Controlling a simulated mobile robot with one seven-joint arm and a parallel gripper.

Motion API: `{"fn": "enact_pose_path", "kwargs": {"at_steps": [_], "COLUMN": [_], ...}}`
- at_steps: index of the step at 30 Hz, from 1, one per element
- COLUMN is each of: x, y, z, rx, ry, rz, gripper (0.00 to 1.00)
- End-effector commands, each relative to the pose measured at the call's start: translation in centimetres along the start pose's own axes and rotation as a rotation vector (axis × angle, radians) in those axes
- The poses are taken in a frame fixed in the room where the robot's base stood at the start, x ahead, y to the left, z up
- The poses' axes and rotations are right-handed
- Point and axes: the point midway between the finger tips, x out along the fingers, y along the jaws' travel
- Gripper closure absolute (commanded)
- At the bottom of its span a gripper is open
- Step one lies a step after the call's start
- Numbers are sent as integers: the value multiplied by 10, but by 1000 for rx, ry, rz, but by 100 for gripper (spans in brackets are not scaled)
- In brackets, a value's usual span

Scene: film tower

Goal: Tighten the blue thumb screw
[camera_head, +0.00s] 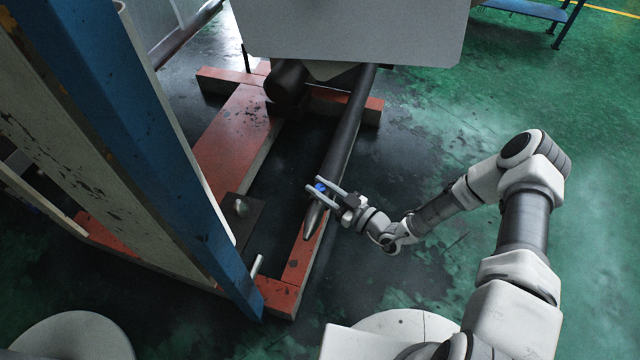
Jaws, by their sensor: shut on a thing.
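The blue thumb screw (320,187) shows as a small blue patch between the fingers of my gripper (324,191), on or beside the dark round bar (345,135). My gripper is shut on the thumb screw, and its fingers hide most of it. My arm reaches in from the lower right. The bar slopes down towards me and ends in a metallic cone tip (312,218) just below the gripper. I cannot tell how far the screw is turned in.
A blue upright post (150,140) stands at the left. A red frame (235,140) lies under the bar on the floor. A grey panel (350,30) covers the top middle. Green floor (450,110) is open to the right. A blue bench (530,10) stands at the far top right.

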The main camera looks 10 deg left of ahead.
Motion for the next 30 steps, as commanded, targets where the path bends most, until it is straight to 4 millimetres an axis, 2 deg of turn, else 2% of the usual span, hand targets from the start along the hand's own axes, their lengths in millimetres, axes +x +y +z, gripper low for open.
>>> {"fn": "enact_pose_path", "kwargs": {"at_steps": [7, 30], "x": [-1, 1], "y": [-2, -2], "z": [-4, 7], "rx": [8, -19], "ry": [1, 5], "rz": [215, 891], "gripper": [100, 100]}}
